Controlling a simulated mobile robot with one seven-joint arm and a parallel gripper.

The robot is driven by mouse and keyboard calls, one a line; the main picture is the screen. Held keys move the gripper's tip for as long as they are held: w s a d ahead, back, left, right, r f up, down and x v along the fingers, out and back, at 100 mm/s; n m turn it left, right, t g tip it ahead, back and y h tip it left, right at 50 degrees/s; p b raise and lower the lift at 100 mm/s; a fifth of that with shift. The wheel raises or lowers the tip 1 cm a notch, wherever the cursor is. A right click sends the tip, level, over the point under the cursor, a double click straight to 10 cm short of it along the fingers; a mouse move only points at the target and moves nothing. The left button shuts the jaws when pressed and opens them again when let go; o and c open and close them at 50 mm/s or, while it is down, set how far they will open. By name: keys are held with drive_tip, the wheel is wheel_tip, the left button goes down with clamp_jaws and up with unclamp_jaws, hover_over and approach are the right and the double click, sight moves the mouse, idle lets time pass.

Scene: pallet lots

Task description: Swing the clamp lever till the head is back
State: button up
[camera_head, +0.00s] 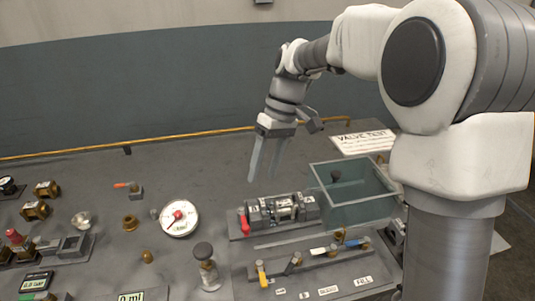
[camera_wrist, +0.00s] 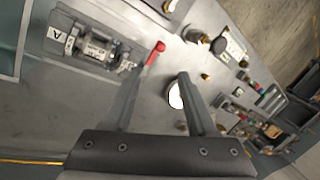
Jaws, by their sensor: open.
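My gripper (camera_head: 262,177) is open and empty, pointing down above and behind the fixture. In the wrist view its fingers (camera_wrist: 159,76) are spread, with the lever beyond the left fingertip. The clamp head's position is too small to tell.
A clear tank (camera_head: 352,207) stands right of the fixture. A white dial gauge (camera_head: 180,217) lies to its left. A knobbed post (camera_head: 206,266) and a valve panel with blue and yellow levers (camera_head: 310,262) are in front. The bench behind the fixture is largely clear.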

drive_tip(key=shift+v, duration=1.3)
drive_tip(key=s+d+r+m+t+h+p, duration=0.1)
drive_tip(key=s+d+r+m+t, duration=0.1)
drive_tip(key=s+d+m+t, duration=0.2)
drive_tip(key=s+d+r+m+t+h+p, duration=0.1)
drive_tip(key=s+d+r+m+t+h, duration=0.1)
drive_tip(key=s+d, duration=0.8)
drive_tip(key=s+r+m+t, duration=0.1)
drive_tip(key=s+m+t, duration=0.1)
drive_tip(key=s, duration=0.4)
drive_tip(key=shift+d, duration=0.35)
drive_tip(key=shift+s+r, duration=0.1)
drive_tip(key=shift+s, duration=0.05)
